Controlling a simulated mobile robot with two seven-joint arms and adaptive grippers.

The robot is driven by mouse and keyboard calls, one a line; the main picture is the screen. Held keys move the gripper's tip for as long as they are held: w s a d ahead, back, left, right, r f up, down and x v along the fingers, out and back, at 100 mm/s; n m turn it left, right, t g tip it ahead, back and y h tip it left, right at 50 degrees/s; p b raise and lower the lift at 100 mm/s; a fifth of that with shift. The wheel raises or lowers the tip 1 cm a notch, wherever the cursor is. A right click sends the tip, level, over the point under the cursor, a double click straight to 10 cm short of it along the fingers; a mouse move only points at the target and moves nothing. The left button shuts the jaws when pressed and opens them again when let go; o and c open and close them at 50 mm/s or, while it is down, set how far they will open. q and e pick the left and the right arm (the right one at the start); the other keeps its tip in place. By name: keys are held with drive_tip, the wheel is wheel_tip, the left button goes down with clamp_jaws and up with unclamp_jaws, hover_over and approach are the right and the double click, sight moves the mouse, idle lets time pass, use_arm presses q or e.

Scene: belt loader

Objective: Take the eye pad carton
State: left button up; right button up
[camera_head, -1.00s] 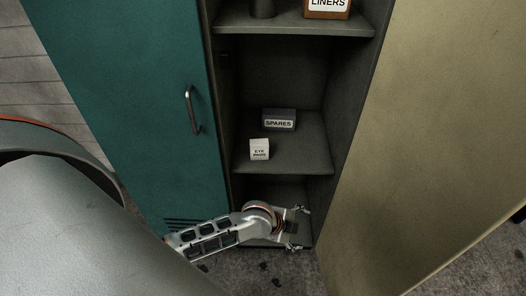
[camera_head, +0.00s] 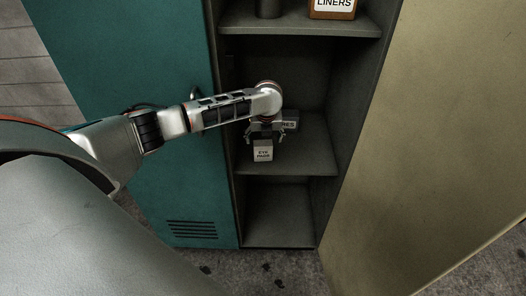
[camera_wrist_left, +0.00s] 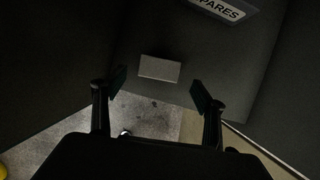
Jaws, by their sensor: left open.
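The eye pad carton (camera_head: 263,152) is a small white box labelled "EYE PADS". It stands near the front edge of the locker's middle shelf (camera_head: 308,160). In the left wrist view the carton (camera_wrist_left: 160,69) lies ahead of the fingertips, roughly between their lines. My left gripper (camera_head: 265,138) is open and empty, just above and behind the carton in the head view. Its two fingers also show apart in the left wrist view (camera_wrist_left: 158,88). I cannot tell whether a finger touches the carton. My right gripper is not in view.
A grey "SPARES" box (camera_head: 290,120) stands just behind, partly hidden by my gripper. An upper shelf (camera_head: 300,29) holds a "LINERS" box (camera_head: 333,8) and a dark cylinder (camera_head: 268,8). A teal door (camera_head: 170,190) is left, a tan panel (camera_head: 420,130) right. The bottom compartment looks empty.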

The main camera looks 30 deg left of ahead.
sight(263, 143)
use_arm(q)
drive_tip(key=shift+x, duration=3.3)
drive_tip(key=shift+a, duration=0.1)
drive_tip(key=c, duration=1.2)
